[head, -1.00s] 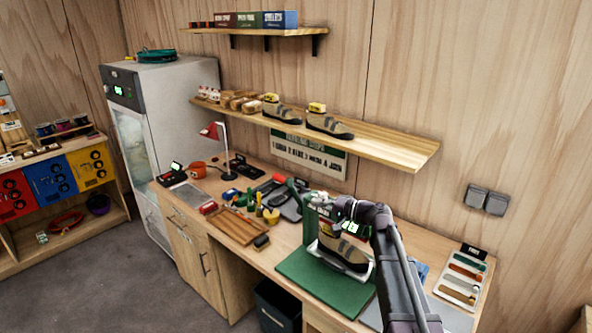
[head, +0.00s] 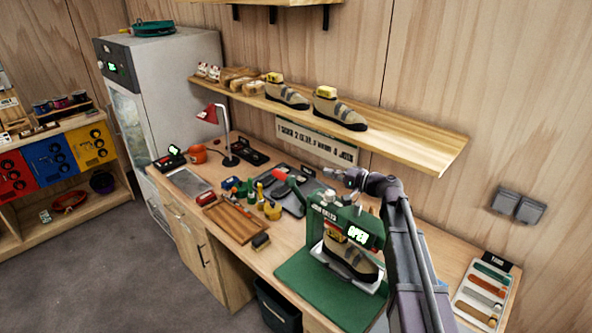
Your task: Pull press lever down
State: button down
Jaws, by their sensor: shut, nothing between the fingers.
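The green press (head: 343,213) stands on the bench with a lit "OPEN" display. Its lever (head: 297,186) points up to the left and ends in what looks like a red knob (head: 280,174). A grey and tan shoe (head: 350,262) with a yellow tag sits in the press on a white tray. My gripper (head: 328,172) is shut and empty, above and behind the press top, right of the red knob and apart from it in the picture. How far it is from the lever in depth is hard to tell.
A green mat (head: 310,290) lies under the press. A wooden tray (head: 235,222), small bottles and a red lamp (head: 212,115) stand to the left. A shelf (head: 400,140) with shoes hangs above the arm. A tool tray (head: 482,290) lies at the right.

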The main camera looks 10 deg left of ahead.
jog(key=shift+w, duration=0.1)
dwell(0.3)
jog(key=a+f+b, duration=0.1)
jog(key=a, duration=1)
jog(key=shift+s+a+f, duration=0.15)
jog(key=shift+s+a, duration=0.05)
jog(key=shift+s, duration=0.25)
jog(key=shift+d, duration=0.1)
